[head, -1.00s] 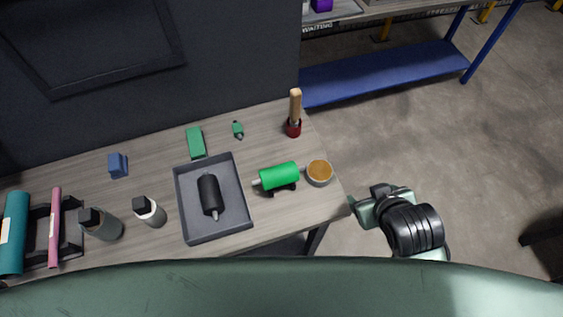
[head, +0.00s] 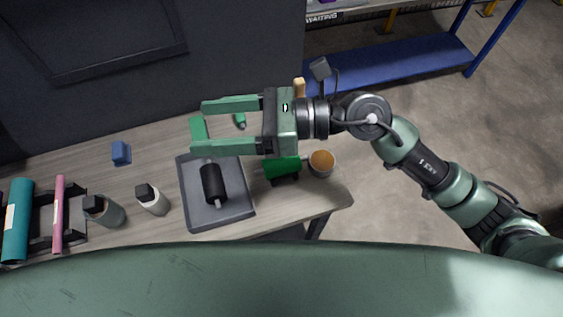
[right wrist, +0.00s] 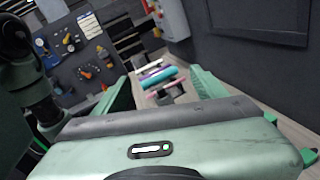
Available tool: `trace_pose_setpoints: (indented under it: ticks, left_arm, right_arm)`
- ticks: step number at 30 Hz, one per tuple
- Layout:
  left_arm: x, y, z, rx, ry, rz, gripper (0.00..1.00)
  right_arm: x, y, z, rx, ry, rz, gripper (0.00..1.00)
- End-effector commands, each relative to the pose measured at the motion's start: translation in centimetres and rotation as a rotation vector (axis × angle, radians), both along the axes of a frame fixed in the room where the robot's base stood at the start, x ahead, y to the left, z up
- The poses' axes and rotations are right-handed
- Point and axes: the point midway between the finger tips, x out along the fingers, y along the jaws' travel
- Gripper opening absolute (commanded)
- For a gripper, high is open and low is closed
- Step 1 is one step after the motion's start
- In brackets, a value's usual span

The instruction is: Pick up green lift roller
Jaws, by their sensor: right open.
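The green lift roller (head: 284,168) lies on a small dark stand near the right end of the wooden table, partly hidden behind my right gripper. My right gripper (head: 204,127) is open and empty, reaching in from the right above the table, its fingers pointing left. Its two green fingers also show in the right wrist view (right wrist: 160,92), with nothing between them. My left gripper is not in view.
A grey tray (head: 241,204) holds a black roller (head: 213,184).

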Motion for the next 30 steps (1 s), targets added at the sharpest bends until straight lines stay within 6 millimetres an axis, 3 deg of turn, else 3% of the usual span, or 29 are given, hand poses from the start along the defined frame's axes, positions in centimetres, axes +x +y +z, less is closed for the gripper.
trace_pose_setpoints:
  ticks: [1, 3, 6, 9, 12, 16, 30]
  left_arm:
    - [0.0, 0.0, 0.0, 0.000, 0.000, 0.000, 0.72]
    - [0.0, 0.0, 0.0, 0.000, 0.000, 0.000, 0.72]
    - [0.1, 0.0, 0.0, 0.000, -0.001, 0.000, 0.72]
    - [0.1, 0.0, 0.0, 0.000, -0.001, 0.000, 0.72]
    - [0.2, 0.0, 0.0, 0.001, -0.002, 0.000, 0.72]
    - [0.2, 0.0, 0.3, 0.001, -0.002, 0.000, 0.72]
    - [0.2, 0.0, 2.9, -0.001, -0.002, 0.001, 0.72]
  right_arm:
    - [0.2, -0.9, -3.5, -0.177, -0.125, 0.059, 0.72]
    - [0.9, -3.1, -8.1, -0.409, -0.264, 0.133, 0.72]
    - [2.9, -7.5, -12.7, -0.695, -0.401, 0.211, 0.72]
    - [4.7, -11.4, -15.0, -0.898, -0.475, 0.257, 0.72]
    - [5.8, -13.8, -16.0, -1.009, -0.506, 0.281, 0.72]
    - [6.1, -14.2, -16.9, -1.045, -0.513, 0.290, 0.72]
    - [5.7, -11.2, -22.2, -1.039, -0.509, 0.288, 0.72]
